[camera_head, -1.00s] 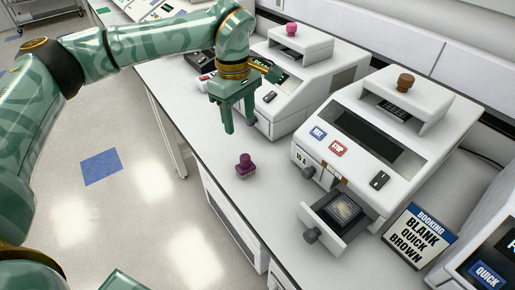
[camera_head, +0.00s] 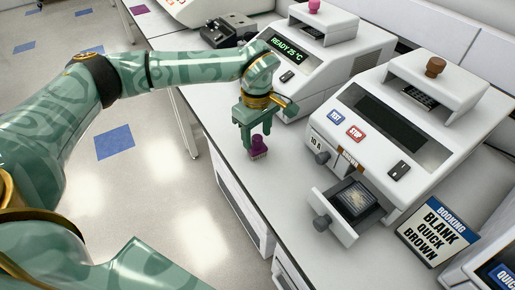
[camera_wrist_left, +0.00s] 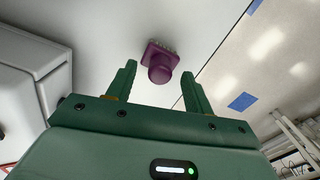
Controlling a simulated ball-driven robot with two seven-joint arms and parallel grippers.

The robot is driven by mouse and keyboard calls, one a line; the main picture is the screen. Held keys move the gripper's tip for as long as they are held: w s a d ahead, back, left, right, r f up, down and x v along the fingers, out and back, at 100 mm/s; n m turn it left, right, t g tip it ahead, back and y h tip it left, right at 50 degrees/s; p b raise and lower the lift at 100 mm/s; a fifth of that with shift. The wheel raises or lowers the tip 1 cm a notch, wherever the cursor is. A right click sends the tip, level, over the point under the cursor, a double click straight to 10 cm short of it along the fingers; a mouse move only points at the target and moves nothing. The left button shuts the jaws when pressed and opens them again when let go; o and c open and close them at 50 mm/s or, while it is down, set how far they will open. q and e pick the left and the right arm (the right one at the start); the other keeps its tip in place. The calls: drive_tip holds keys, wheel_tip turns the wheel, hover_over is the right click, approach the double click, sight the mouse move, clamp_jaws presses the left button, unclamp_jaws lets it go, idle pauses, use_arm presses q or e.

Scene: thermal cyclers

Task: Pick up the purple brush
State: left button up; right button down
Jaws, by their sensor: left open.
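The purple brush (camera_head: 258,147) stands on the white bench top near its front edge, bristles down. It also shows in the left wrist view (camera_wrist_left: 160,64), where its round knob faces the camera, just beyond and between my fingers. My left gripper (camera_head: 257,147) is open, its fingers pointing down over the brush in the head view; in the left wrist view its two green fingers (camera_wrist_left: 157,86) are spread and empty. Whether a finger touches the brush I cannot tell. My right gripper is not seen.
A white thermal cycler (camera_head: 405,130) with an open drawer (camera_head: 344,215) stands right of the brush. Another cycler (camera_head: 335,62) reading "READY 25°C" is behind. A booking sign (camera_head: 437,232) stands at the lower right. The bench's front edge is close to the brush.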

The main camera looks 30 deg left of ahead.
use_arm(q)
wheel_tip(320, 180, down, 2)
drive_tip(key=shift+f, duration=0.15)
drive_tip(key=c, duration=1.1)
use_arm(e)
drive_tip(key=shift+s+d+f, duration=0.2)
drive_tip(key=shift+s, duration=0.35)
use_arm(q)
drive_tip(key=shift+r, duration=0.5)
wheel_tip(320, 180, up, 3)
drive_tip(key=shift+d+r+p, duration=0.1)
drive_tip(key=shift+p, duration=0.35)
drive_tip(key=s+d+r, duration=0.2)
drive_tip(key=s+r, duration=0.1)
drive_tip(key=s, duration=0.1)
drive_tip(key=s+d+r+p, duration=0.1)
drive_tip(key=s+d+r, duration=0.1)
drive_tip(key=s+r, duration=0.1)
drive_tip(key=s+d+r, duration=0.3)
drive_tip(key=s, duration=0.2)
drive_tip(key=shift+d+p, duration=0.1)
drive_tip(key=shift+p, duration=0.2)
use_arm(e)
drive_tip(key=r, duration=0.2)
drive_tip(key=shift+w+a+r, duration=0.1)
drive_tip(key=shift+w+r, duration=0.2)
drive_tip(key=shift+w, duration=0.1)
